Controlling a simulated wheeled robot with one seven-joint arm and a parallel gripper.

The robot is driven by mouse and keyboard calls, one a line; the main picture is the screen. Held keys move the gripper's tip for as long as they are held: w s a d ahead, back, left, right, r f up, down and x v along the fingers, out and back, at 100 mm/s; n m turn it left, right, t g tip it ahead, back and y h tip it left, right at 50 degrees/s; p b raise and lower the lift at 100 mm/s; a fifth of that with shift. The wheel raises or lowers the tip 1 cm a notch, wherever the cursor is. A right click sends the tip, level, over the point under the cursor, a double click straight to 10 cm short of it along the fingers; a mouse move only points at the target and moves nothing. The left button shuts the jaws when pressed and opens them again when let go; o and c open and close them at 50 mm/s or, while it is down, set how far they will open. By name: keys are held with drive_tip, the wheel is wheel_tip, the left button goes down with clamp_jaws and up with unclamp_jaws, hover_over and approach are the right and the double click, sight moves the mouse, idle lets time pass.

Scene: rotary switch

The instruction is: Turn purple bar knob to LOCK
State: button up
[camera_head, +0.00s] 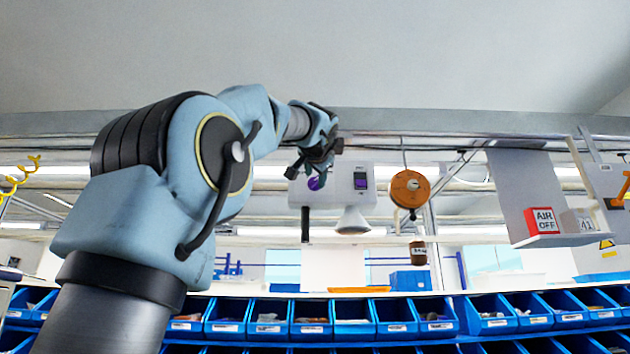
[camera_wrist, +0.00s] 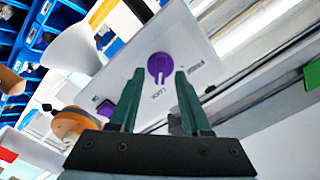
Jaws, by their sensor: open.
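The purple bar knob (camera_wrist: 160,67) is on a white panel (camera_wrist: 190,35) in the wrist view, with a LOCK label printed beside it, toward my gripper. Another label on the panel's right side is too small to read. My gripper (camera_wrist: 154,75) is open, its two dark green fingers apart, with the knob seen between and just beyond their tips. I cannot tell whether they touch it. In the head view, my gripper (camera_head: 320,160) is in front of the panel (camera_head: 335,200), partly covering the purple knob (camera_head: 315,183).
A second purple part (camera_head: 360,181) is on the panel's right side. A white cone (camera_head: 352,220) hangs below it. An orange reel (camera_head: 409,189) hangs to the right, near a shelf with an AIR OFF box (camera_head: 542,220). Blue bins (camera_head: 268,318) line the bottom.

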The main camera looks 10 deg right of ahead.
drive_tip(key=s+a+b, duration=0.2)
drive_tip(key=s+b, duration=0.2)
drive_tip(key=s, duration=0.5)
drive_tip(key=shift+s, duration=0.25)
drive_tip(key=shift+w+d+f, duration=0.1)
